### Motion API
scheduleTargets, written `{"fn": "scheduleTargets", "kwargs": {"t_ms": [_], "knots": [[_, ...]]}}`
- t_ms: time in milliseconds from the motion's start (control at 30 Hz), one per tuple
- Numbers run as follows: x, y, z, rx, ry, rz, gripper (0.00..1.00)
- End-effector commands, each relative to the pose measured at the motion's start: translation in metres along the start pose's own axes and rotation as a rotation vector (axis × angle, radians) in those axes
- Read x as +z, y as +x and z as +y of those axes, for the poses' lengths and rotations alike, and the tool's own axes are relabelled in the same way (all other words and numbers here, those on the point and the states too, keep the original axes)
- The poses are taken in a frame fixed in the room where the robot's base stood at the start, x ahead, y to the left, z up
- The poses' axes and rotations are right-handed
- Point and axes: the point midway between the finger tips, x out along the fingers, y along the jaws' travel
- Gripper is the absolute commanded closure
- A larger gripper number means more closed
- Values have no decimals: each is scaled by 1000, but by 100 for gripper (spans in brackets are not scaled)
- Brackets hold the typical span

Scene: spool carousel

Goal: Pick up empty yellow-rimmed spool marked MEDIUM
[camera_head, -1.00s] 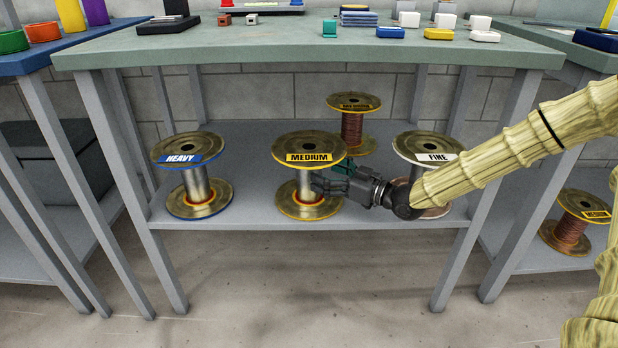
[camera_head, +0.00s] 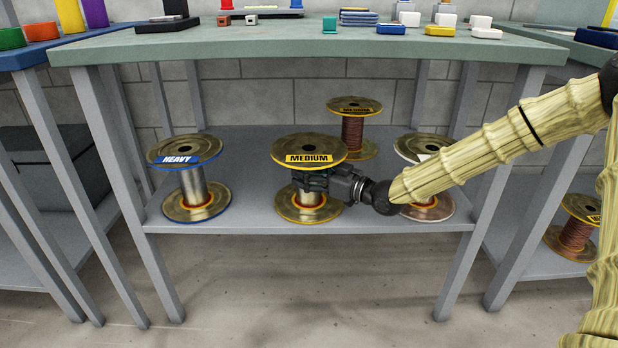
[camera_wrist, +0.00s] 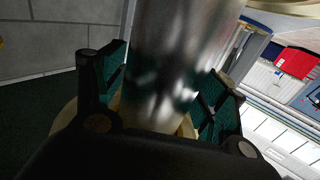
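The yellow-rimmed spool marked MEDIUM (camera_head: 308,148) stands upright on the lower shelf, with a bare silvery core and no wire wound on it. My gripper (camera_head: 312,182) is level with this core, below the top flange. In the wrist view, the silver core (camera_wrist: 168,60) rises between the two green-padded fingers of my gripper (camera_wrist: 165,85). The fingers are around the core, one on each side, and look open with little gap; firm contact cannot be made out. The spool's lower flange (camera_head: 308,213) rests on the shelf.
A blue-rimmed HEAVY spool (camera_head: 190,152) stands left. A copper-wound yellow-rimmed spool (camera_head: 354,107) stands behind, and another spool (camera_head: 425,148) stands right, partly hidden by my arm. The green tabletop (camera_head: 270,42) overhangs the shelf (camera_head: 255,218); table legs flank it.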

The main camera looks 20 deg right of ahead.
Motion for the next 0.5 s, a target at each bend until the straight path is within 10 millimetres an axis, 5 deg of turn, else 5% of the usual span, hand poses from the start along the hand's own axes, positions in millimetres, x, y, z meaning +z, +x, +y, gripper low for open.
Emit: {"fn": "scheduleTargets", "kwargs": {"t_ms": [33, 333, 500], "knots": [[0, 0, 0, 0, 0, 0, 45], [0, 0, 0, 0, 0, 0, 99], [-2, 0, 0, 0, -1, 3, 99]]}}
